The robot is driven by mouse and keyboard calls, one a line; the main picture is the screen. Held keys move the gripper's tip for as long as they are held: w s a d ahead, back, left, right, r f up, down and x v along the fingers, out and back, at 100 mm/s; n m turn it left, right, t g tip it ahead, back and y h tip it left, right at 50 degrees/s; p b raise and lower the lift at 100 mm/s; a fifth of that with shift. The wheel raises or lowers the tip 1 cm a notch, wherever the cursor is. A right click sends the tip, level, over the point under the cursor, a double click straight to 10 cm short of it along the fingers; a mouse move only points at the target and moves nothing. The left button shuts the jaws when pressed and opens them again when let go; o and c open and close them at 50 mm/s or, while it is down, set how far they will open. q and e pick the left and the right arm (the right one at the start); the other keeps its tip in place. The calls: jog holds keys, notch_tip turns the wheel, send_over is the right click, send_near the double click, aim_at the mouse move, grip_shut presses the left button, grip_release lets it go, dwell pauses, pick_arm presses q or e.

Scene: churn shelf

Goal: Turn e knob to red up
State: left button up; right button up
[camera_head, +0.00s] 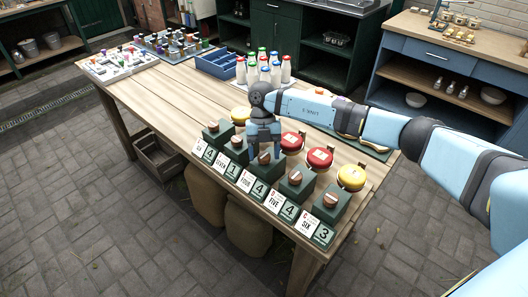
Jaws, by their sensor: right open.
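A row of brown knobs on dark green blocks runs along the table's front edge. They include a far-left knob (213,125), a second knob (236,142), a middle knob (264,158), a fourth knob (296,178) and a near-right knob (331,199). The letters are too small for me to tell which is the e knob, and no red mark can be made out on the knobs. My right gripper (264,151) is open and points down at the middle knob, partly covering it; whether it touches is unclear. My left gripper is not in view.
Red lids (319,158) and a yellow lid (352,177) stand close behind the knobs. White number cards (283,207) front the blocks. Bottles (266,71), a blue crate (216,63) and a game board (120,62) stand farther back. The table's left middle is clear.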

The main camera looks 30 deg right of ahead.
jog(key=b+v, duration=0.1)
jog(key=v, duration=1.2)
jog(key=shift+w+r, duration=0.25)
jog(key=shift+r, duration=0.05)
